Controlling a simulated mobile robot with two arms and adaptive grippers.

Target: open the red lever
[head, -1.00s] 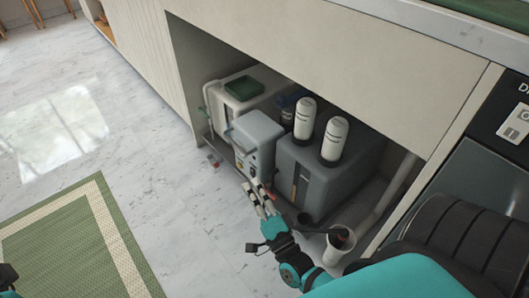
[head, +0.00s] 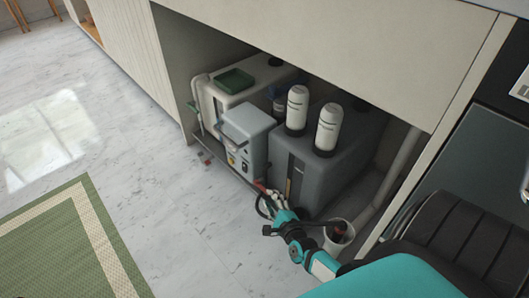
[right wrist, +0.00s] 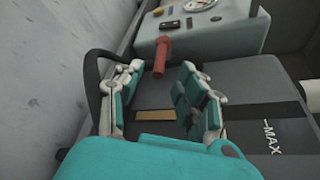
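The red lever (right wrist: 161,57) sticks out of the front of a grey machine (right wrist: 215,32) below its gauge. In the head view the grey machine (head: 246,135) stands in the open cabinet bay, and the lever (head: 259,185) is a tiny red spot, mostly lost near my fingers. My right gripper (right wrist: 161,80) is open, with one finger on each side of the lever's lower end. I see a gap on both sides; no contact is clear. In the head view my right gripper (head: 270,193) is low at the bay's front. My left gripper is not in view.
A dark grey tank (head: 320,170) with two white-capped cylinders stands right of the machine. A white container (head: 222,95) with a green tray is on its left. A black curved hose (right wrist: 92,75) passes by my left finger. A white cup (head: 340,232) stands near my forearm.

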